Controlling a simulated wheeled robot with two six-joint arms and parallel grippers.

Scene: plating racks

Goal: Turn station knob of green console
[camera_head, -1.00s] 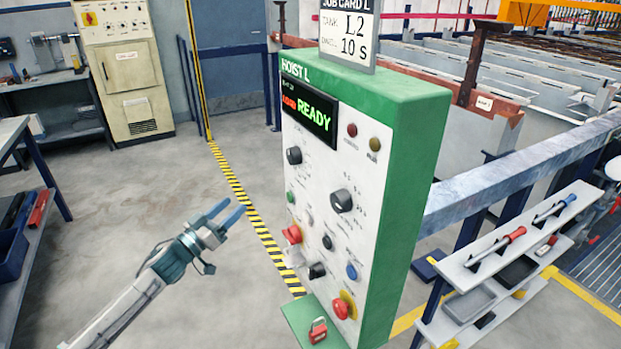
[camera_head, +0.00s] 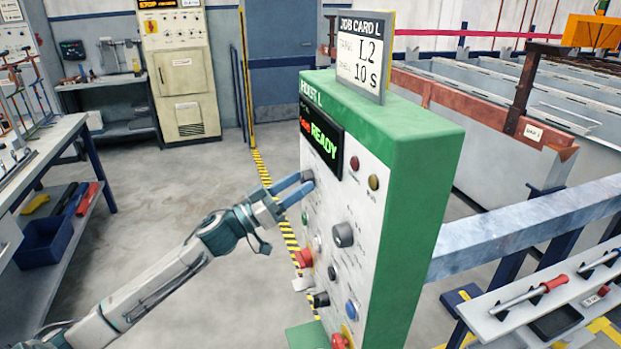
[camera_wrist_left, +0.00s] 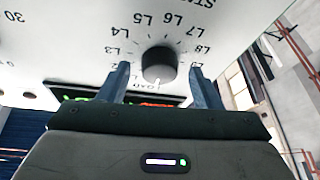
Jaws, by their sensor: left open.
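The green console (camera_head: 420,125) has a white front panel and a display (camera_head: 321,140) with small red text and green "READY". Its station knob (camera_head: 308,176), black and round, sits below the display, partly hidden by my gripper. In the left wrist view, the knob (camera_wrist_left: 158,64) has L-numbered labels around it, upside down, and its white mark is at "LOAD". My left gripper (camera_head: 300,186) is open at the panel, with a blue finger on each side of the knob and visible gaps. My right gripper is not in view.
A job card (camera_head: 362,58) on top of the console reads L2, 10 S. Another black knob (camera_head: 343,235), a red button (camera_head: 304,258) and other controls share the panel. A tool shelf (camera_head: 500,325) and a grey rail (camera_head: 530,228) stand right.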

